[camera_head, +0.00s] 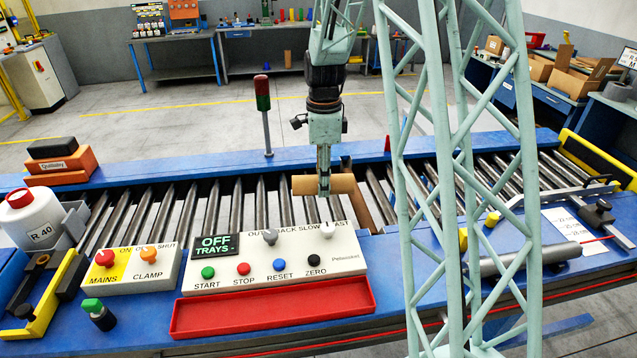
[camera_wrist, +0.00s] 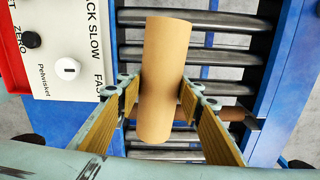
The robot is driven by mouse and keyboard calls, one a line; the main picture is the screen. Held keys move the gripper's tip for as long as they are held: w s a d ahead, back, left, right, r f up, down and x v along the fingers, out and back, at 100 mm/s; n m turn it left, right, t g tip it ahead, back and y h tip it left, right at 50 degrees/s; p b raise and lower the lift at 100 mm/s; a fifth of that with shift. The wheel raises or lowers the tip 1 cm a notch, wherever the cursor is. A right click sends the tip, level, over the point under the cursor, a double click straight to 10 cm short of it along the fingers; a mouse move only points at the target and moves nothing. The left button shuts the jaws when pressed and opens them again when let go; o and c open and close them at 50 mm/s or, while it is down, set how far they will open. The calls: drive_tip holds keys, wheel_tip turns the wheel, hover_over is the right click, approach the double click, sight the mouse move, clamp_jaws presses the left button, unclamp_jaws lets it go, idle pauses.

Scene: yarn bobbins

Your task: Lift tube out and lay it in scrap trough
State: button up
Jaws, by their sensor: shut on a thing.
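My gripper (camera_head: 323,188) is shut on a tan cardboard tube (camera_head: 305,185) and holds it crosswise above the roller conveyor, behind the control panel. In the wrist view the tube (camera_wrist: 163,75) lies between the two yellow-padded fingers, with both ends sticking out past them. A long shallow red trough (camera_head: 275,308) lies at the front of the blue bench, below the panel, and looks empty. Its edge shows at the left of the wrist view (camera_wrist: 12,60). The tube is apart from the trough.
A darker brown bar or tube (camera_head: 358,208) lies by the rollers beneath the held tube. The button panel (camera_head: 270,262) stands between conveyor and trough. A signal post (camera_head: 263,115) rises behind the conveyor. A grey cylinder (camera_head: 530,260) lies at right.

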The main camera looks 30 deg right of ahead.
sight(353, 183)
drive_tip(key=s+d+m, duration=0.1)
drive_tip(key=s+d, duration=0.1)
drive_tip(key=s+d+r+m+p, duration=0.1)
drive_tip(key=s+m, duration=0.1)
drive_tip(key=s+d+r+m+p, duration=0.1)
drive_tip(key=s+d, duration=0.1)
drive_tip(key=s, duration=0.1)
drive_tip(key=shift+d+m, duration=0.3)
drive_tip(key=shift+m, duration=0.1)
drive_tip(key=s+d+r+m+p, duration=0.1)
drive_tip(key=s+d+m+p, duration=0.1)
drive_tip(key=s+d+m, duration=0.3)
drive_tip(key=s+m, duration=0.1)
drive_tip(key=s, duration=0.3)
drive_tip(key=shift+s+r+p, duration=0.15)
drive_tip(key=shift+r+p, duration=0.15)
drive_tip(key=shift+a, duration=0.2)
